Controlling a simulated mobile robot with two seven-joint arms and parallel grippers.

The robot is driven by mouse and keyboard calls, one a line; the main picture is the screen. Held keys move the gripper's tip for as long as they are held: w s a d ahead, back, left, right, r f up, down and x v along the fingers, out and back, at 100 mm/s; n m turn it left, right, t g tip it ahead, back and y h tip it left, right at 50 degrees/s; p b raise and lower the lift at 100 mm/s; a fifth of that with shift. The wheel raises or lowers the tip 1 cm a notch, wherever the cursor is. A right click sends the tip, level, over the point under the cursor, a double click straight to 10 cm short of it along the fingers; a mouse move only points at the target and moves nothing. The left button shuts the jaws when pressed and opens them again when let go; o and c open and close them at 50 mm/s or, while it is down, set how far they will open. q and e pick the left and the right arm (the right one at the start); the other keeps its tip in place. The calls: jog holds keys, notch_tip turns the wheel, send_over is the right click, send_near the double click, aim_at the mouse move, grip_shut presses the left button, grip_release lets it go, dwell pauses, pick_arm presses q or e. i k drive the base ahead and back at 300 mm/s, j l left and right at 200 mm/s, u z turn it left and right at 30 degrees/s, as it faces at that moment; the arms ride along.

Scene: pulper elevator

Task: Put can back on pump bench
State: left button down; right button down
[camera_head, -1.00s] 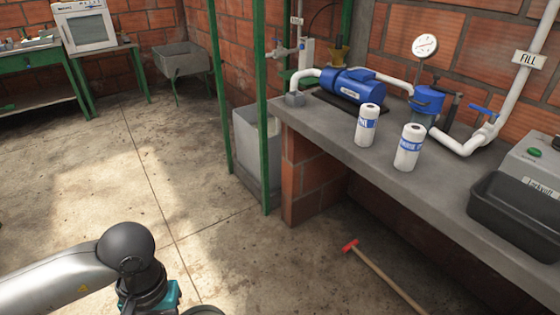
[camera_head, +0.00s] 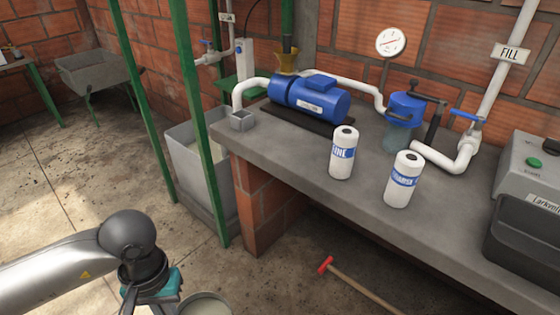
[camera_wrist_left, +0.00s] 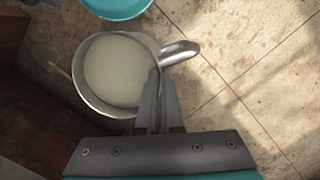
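The can is a round metal vessel with pale liquid inside and a curved handle; it fills the upper left of the left wrist view (camera_wrist_left: 82,92). In the head view only its rim (camera_head: 205,298) shows at the bottom edge. My left gripper (camera_wrist_left: 161,75) has its fingers close together at the can's handle and appears shut on it. The can hangs above the floor, in front of and left of the pump bench (camera_head: 290,172). The grey bench carries a blue pump (camera_head: 312,100). My right gripper is out of view.
Two white cylinders with blue labels (camera_head: 343,155) (camera_head: 404,180) stand on the bench. A blue-lidded filter (camera_head: 404,110) and white pipes are behind. Green posts (camera_head: 187,75) and a grey tank (camera_head: 205,165) stand left. The bench's front-left top has bare room.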

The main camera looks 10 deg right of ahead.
aim_at(287, 156)
jog(key=i+j+z, duration=0.2)
jog(key=i+z, duration=0.15)
jog(key=i+j+z, duration=0.75)
jog(key=k, duration=0.05)
